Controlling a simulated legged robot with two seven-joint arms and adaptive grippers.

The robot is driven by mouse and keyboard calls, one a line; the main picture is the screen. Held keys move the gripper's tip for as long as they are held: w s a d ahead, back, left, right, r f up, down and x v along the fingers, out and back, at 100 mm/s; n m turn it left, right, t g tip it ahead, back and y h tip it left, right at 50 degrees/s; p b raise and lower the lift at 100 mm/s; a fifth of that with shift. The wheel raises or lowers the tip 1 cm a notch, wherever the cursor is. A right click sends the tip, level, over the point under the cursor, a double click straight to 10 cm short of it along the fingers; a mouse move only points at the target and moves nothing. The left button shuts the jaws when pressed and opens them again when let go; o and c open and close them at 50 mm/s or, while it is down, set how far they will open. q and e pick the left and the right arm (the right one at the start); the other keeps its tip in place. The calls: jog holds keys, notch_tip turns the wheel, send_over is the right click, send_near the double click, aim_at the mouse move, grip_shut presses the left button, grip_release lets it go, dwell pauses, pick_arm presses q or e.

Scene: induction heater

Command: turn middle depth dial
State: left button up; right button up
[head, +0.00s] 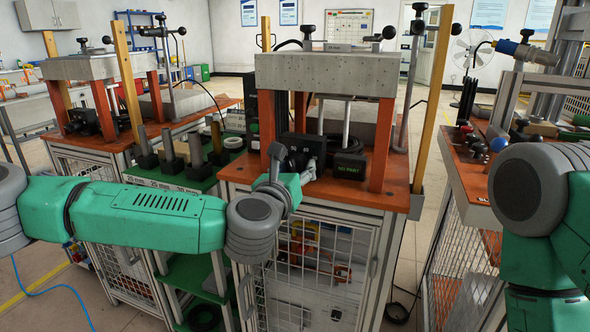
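My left arm reaches in from the left, and its gripper (294,162) is at the front of the middle workstation, over the orange tabletop (340,191). The gripper is small and dark here and overlaps a black box-shaped device (309,148) under the thick grey block. I cannot tell whether its fingers are open or shut, or whether they touch the device. I cannot make out the middle depth dial; the gripper and wrist cover part of that area. My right arm is at the right edge; its gripper is out of view.
The thick grey block (325,72) rests on orange posts (382,145) above the tabletop. A black labelled box (350,166) stands right of the gripper. A similar workstation (95,66) is at left, and a bench with small parts (480,150) at right.

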pick_arm(q)
jog(key=c, duration=0.6)
jog(key=shift+c, duration=0.2)
jog(key=shift+m, duration=0.4)
jog(key=m+p, duration=0.1)
jog(key=m, duration=0.2)
jog(key=shift+a+m+p, duration=0.1)
jog(key=shift+m+p, duration=0.35)
jog(key=shift+m, duration=1.15)
jog(key=shift+f, duration=0.1)
jog(key=o, duration=1.1)
